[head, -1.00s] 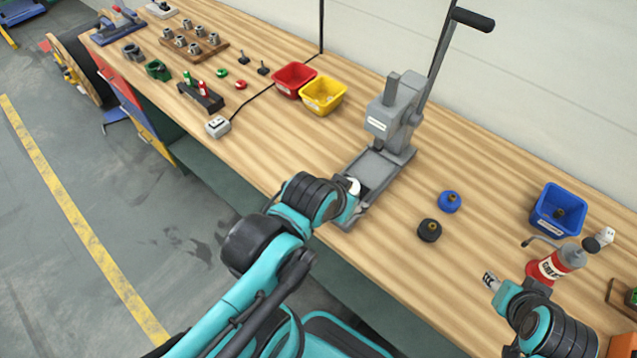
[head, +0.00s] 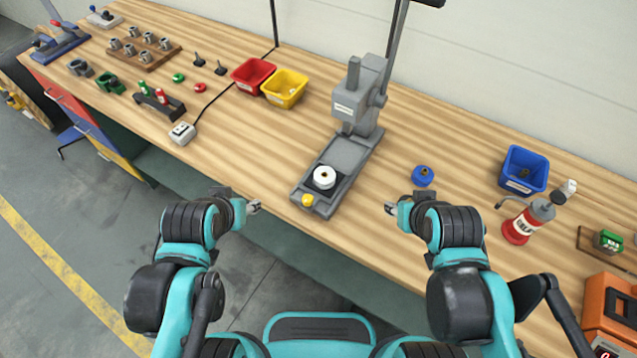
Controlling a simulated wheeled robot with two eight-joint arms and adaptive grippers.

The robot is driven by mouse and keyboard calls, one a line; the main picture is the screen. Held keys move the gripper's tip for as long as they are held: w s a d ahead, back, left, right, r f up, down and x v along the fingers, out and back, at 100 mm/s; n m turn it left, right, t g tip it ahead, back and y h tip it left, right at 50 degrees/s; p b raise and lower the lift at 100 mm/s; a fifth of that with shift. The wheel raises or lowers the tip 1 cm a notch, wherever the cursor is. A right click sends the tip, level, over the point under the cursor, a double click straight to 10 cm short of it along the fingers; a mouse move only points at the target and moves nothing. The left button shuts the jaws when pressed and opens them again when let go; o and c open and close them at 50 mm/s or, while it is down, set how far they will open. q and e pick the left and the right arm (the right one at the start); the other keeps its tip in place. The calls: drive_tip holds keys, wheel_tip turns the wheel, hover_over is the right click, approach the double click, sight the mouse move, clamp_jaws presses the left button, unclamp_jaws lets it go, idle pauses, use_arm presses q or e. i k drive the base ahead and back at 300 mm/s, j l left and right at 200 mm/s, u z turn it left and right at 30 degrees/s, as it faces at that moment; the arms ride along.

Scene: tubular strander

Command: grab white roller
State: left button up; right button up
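Nothing is touching the roller from my side. My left gripper (head: 255,206) is at the table's front edge, to the left of the press base and apart from the roller. My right gripper (head: 390,208) is to the right of the press base, also apart from it. Both look empty, but their fingers are too small to show whether they are open or shut.
A blue roller (head: 422,176) lies right of the press. A blue bin (head: 524,169) and a red grease bottle (head: 527,220) stand farther right. Red (head: 253,74) and yellow (head: 284,88) bins are behind left. A white switch box (head: 182,132) stands left; table between it and the press is clear.

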sight(320, 182)
drive_tip(key=i+j+z, duration=0.15)
drive_tip(key=j+z, duration=0.2)
drive_tip(key=i+j+z, duration=0.15)
drive_tip(key=j+z, duration=0.5)
drive_tip(key=j, duration=0.15)
